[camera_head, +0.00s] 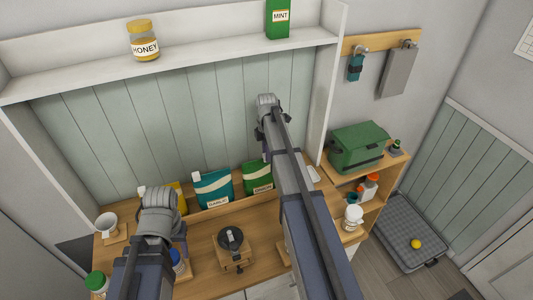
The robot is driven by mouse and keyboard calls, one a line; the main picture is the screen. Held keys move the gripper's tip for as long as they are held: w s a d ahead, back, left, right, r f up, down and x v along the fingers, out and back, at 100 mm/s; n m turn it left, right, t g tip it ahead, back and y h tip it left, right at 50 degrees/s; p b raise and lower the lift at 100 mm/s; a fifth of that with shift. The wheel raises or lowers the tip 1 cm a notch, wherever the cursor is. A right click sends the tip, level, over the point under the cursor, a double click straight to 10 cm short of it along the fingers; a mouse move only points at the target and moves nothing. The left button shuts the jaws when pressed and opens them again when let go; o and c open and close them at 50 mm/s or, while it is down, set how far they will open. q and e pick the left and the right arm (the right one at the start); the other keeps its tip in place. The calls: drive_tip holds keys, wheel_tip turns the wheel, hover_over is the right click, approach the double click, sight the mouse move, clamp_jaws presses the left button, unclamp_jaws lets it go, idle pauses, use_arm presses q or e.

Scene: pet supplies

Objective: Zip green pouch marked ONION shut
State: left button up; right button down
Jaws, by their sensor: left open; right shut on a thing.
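The green pouch (257,178) stands upright at the back of the wooden counter, right of the teal pouch. A small pale label shows low on its front, too small to read surely. My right arm covers its right side. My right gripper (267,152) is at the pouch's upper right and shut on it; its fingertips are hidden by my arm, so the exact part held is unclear. My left gripper (160,198) is open and empty, over the counter's left part, well away from the green pouch. Its fingers are mostly hidden behind the wrist.
A teal pouch (213,190) stands left of the green one, with a yellow pack (179,190) further left. A dark round-topped device (231,240) sits in front. A green box (358,147) and bottles (353,217) stand right of my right arm.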

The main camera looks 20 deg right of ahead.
idle(0.4)
drive_tip(key=a, duration=0.8)
drive_tip(key=shift+w+a, duration=0.2)
drive_tip(key=shift+w, duration=0.05)
drive_tip(key=c, duration=0.7)
unclamp_jaws()
drive_tip(key=shift+a, duration=0.1)
drive_tip(key=shift+o, duration=0.3)
wheel_tip(320, 180, up, 8)
drive_tip(key=p, duration=0.7)
drive_tip(key=shift+p, duration=0.4)
